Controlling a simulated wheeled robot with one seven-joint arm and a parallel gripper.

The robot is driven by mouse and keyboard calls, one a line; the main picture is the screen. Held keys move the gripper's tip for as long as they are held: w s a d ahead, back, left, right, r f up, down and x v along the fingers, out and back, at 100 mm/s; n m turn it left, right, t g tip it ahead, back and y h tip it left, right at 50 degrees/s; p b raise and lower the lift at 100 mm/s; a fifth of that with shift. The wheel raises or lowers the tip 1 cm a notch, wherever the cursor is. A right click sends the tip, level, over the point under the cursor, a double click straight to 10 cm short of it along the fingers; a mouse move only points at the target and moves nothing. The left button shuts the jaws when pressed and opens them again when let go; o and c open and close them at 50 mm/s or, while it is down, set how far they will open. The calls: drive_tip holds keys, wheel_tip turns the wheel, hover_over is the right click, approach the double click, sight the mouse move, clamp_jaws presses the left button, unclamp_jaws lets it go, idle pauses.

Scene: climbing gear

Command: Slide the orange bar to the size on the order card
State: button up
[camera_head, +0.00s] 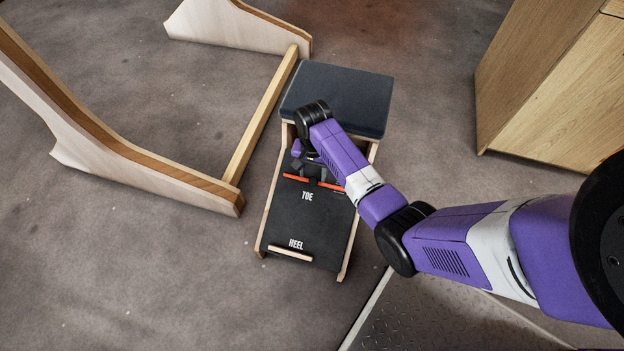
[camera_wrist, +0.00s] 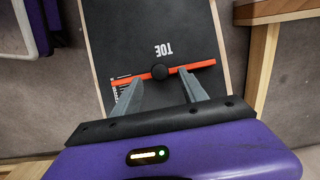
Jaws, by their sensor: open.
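The orange bar (camera_head: 296,178) lies across the dark sloped board (camera_head: 302,223), just above the printed word TOE. In the wrist view the orange bar (camera_wrist: 198,66) runs across the board with a round black knob (camera_wrist: 160,71) at its middle. My gripper (camera_wrist: 163,88) is open, its two grey fingers pointing at the bar, one on each side below the knob. I cannot tell whether the fingers touch the bar. In the head view my gripper (camera_head: 318,174) partly covers the bar. The order card is not seen in either view. A printed strip (camera_wrist: 122,88) by the bar's left end is too small to read.
The board has a pale heel ledge (camera_head: 290,254) at its lower end and a dark padded seat (camera_head: 338,97) at its upper end. A wooden frame (camera_head: 150,170) stands to the left and a wooden cabinet (camera_head: 545,90) to the right. Grey floor lies between.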

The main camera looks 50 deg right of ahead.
sight(313, 180)
drive_tip(key=shift+f+b, duration=0.65)
drive_tip(key=shift+f, duration=1.2)
clamp_jaws()
